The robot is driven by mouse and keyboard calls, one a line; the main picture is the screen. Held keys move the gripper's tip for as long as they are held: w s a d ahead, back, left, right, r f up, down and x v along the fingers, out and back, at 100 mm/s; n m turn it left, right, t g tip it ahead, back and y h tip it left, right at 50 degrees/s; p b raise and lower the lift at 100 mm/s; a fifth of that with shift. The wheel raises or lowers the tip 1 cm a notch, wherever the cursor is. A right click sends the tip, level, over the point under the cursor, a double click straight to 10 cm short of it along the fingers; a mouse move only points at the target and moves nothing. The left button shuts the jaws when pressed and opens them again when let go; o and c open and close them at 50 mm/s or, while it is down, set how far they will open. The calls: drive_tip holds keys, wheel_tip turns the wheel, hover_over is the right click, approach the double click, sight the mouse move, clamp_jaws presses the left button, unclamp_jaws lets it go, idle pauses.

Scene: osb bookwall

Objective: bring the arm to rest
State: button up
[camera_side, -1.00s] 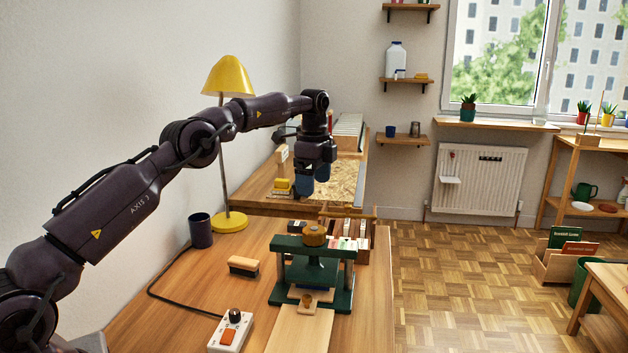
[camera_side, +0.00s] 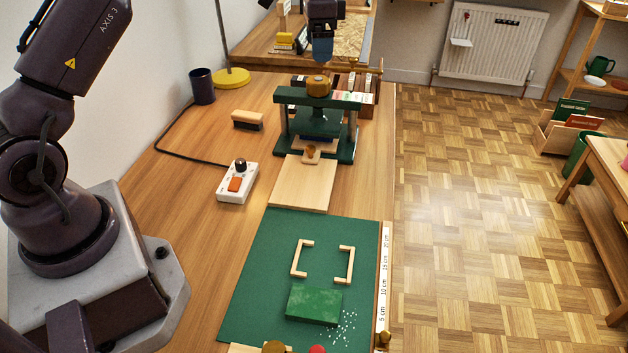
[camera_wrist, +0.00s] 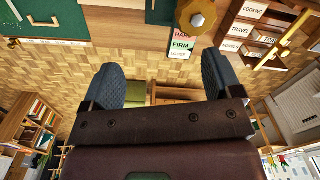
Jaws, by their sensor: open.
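My gripper (camera_side: 322,50) is at the top of the side view, above and behind the green press (camera_side: 316,125) with its round brass-coloured knob (camera_side: 318,86). In the wrist view my gripper (camera_wrist: 166,82) shows two dark blue ribbed fingers set wide apart with nothing between them. It is open and empty. Part of the press knob (camera_wrist: 198,15) shows at the top of the wrist view, apart from the fingers. Most of my forearm is cut off by the side view's top edge.
A green mat (camera_side: 260,275) holds a green block (camera_side: 314,305) and two wooden brackets. A control box (camera_side: 238,183), brush (camera_side: 247,120), dark cup (camera_side: 202,87) and yellow lamp base (camera_side: 231,78) stand on the left. A card rack (camera_side: 366,80) stands behind the press.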

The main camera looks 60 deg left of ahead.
drive_tip(key=s+d+r+n+t, duration=0.1)
drive_tip(key=s+d+r+t, duration=0.1)
drive_tip(key=s, duration=0.8)
drive_tip(key=s+d+r+n+t, duration=0.1)
drive_tip(key=s+d+r+n, duration=0.1)
drive_tip(key=s+d+r, duration=0.2)
drive_tip(key=s+d+r+n+t, duration=0.2)
drive_tip(key=s+d, duration=0.6)
drive_tip(key=s, duration=0.9)
drive_tip(key=shift+s+d+r+t, duration=0.2)
drive_tip(key=shift+s+r+t, duration=0.1)
drive_tip(key=shift+r, duration=0.3)
